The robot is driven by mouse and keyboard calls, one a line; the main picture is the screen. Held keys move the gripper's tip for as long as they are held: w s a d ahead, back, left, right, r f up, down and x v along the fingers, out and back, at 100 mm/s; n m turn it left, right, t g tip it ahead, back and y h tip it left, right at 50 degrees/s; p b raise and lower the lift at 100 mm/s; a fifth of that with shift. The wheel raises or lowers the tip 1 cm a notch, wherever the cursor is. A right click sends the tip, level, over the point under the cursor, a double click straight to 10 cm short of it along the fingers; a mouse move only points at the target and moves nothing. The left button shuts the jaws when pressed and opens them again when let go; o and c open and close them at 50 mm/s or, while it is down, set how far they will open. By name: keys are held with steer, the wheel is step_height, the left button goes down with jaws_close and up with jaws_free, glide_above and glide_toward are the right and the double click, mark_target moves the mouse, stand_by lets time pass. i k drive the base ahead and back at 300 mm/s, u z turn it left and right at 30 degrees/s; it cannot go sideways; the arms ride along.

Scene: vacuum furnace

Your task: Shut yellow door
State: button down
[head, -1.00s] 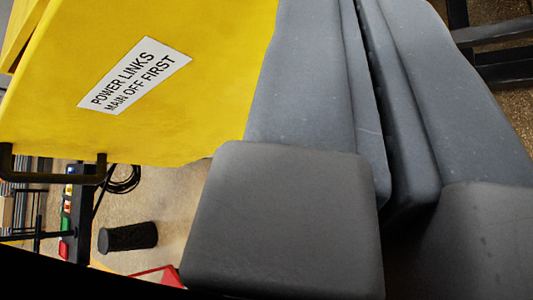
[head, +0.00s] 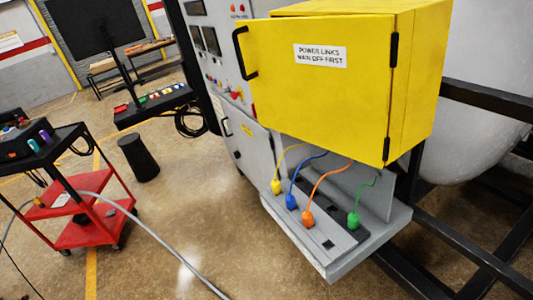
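The yellow door (head: 300,90) is the front of a yellow box (head: 420,70) fixed to a grey cabinet. It carries a black bar handle (head: 243,53) near its left edge and a white label (head: 320,55) reading "POWER LINKS MAIN OFF FIRST". Black hinges (head: 391,50) are on its right edge. The door's left edge reaches out past the box's top front corner, so it looks ajar; the exact gap is hidden behind the door. My gripper is not in the head view now.
Below the door, a grey shelf (head: 325,262) holds yellow, blue, orange and green plugs with cables. Black frame bars (head: 470,240) stand at right. A red cart (head: 95,235), a black stool (head: 138,158) and a button console (head: 155,105) are at left. A grey cable crosses the open floor.

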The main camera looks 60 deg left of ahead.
mark_target(323, 82)
steer(key=k, duration=1.1)
steer(key=u, duration=0.25)
steer(key=i, duration=0.65)
steer(key=u, duration=0.5)
steer(key=i, duration=1.45)
steer(key=z, duration=0.15)
